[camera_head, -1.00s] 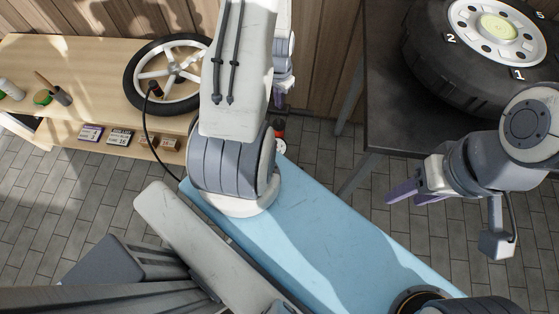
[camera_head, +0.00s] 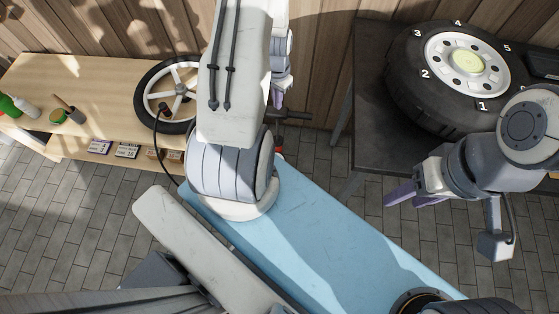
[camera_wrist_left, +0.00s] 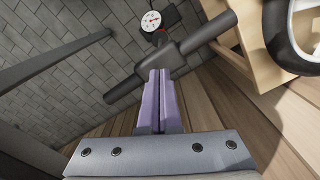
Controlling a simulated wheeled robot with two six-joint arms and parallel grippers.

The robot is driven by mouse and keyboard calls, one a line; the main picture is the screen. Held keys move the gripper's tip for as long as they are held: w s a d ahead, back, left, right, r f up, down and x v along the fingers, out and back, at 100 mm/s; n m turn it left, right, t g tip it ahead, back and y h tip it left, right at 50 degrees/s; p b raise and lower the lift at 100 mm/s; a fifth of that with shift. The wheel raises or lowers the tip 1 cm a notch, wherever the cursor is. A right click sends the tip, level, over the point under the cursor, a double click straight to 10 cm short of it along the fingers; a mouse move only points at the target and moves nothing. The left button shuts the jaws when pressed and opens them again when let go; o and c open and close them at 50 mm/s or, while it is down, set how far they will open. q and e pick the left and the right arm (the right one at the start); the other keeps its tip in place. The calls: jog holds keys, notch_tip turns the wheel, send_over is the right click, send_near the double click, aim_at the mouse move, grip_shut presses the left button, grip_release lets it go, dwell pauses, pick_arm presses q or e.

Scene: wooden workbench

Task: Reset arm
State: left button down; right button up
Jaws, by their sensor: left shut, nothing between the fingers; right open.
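My left gripper (camera_head: 277,99) hangs beyond my left arm in the head view, partly hidden by it. In the left wrist view its purple fingers (camera_wrist_left: 160,105) are shut together with nothing between them. A dark T-shaped pump handle (camera_wrist_left: 182,52) lies just beyond the fingertips; I cannot tell whether they touch. A round white gauge (camera_wrist_left: 151,20) shows past it. My right gripper (camera_head: 402,196) is open and empty, with purple fingers, near the front left of the dark table.
A dark table (camera_head: 372,90) at right carries a large numbered tyre (camera_head: 408,85). Tiled floor (camera_head: 312,160) lies between them.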

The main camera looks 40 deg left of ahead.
pick_arm(q)
jog(key=d+r+m+p, duration=0.2)
jog(key=d+r+m, duration=0.1)
jog(key=d+r, duration=1.5)
jog(key=s+d+r+m, duration=0.2)
jog(key=s+d+r, duration=0.3)
jog(key=s, duration=0.3)
jog(key=s+d+r+m+h+p, duration=0.1)
jog(key=s+d+r+m, duration=0.1)
jog(key=s+d+r, duration=0.4)
jog(key=shift+s+d+r+p, duration=0.25)
jog(key=shift+s+d+p, duration=0.05)
jog(key=shift+s+d, duration=0.9)
jog(key=shift+a, duration=0.15)
